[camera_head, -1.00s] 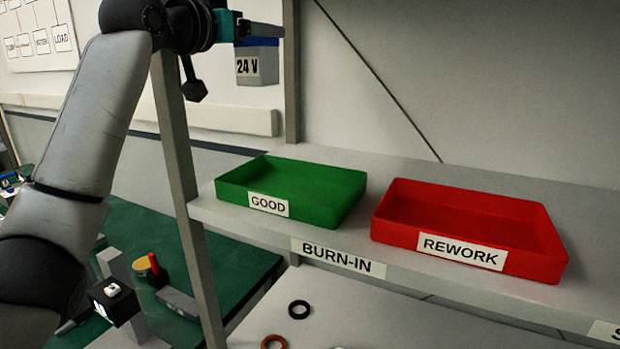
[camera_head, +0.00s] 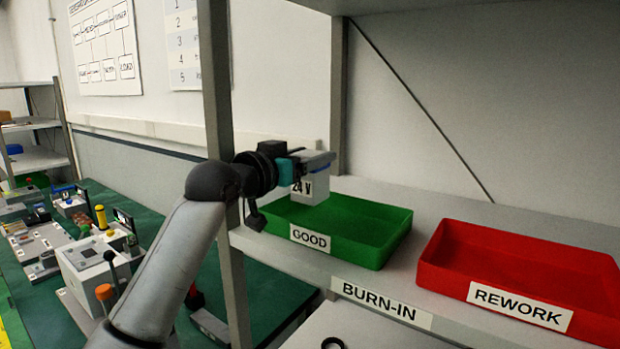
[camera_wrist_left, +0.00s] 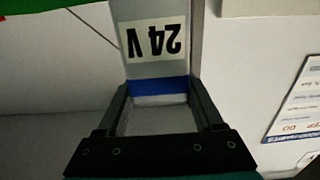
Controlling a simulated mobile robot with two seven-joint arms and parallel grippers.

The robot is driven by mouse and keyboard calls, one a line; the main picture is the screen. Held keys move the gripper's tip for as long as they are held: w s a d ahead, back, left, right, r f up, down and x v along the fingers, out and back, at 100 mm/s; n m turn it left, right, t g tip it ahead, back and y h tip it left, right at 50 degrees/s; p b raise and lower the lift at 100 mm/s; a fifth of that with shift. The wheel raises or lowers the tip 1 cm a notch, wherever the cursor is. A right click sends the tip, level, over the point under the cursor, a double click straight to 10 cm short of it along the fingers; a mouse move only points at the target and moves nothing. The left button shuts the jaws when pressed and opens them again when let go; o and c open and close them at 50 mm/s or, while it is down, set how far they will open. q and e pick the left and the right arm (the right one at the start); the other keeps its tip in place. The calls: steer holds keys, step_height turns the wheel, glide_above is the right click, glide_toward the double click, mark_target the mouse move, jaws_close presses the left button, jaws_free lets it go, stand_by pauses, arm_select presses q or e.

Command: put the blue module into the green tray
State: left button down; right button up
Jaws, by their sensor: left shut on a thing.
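The blue module (camera_head: 311,190) is a grey block with a blue top band and a "24 V" label. My left gripper (camera_head: 318,161) is shut on its blue top and holds it upright. In the head view it overlaps the back left part of the green tray (camera_head: 365,252), labelled GOOD; its bottom looks close to the tray, but I cannot tell the exact gap. In the left wrist view the module (camera_wrist_left: 155,65) sits between the fingers, and a green strip of the tray (camera_wrist_left: 35,6) shows at the top left. My right gripper is not in view.
A red tray (camera_head: 455,285) labelled REWORK stands right of the green one on the BURN-IN shelf (camera_head: 345,273). A grey shelf post (camera_head: 216,85) rises beside my left arm. A green bench with equipment (camera_head: 90,262) lies at the lower left. The green tray looks empty.

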mark_target(302, 183)
arm_select(q)
steer(key=shift+f, duration=2)
steer(key=shift+f, duration=0.2)
steer(key=shift+c, duration=0.2)
jaws_free()
steer(key=shift+r, duration=0.2)
steer(key=b+v, duration=0.1)
steer(key=v, duration=1.1)
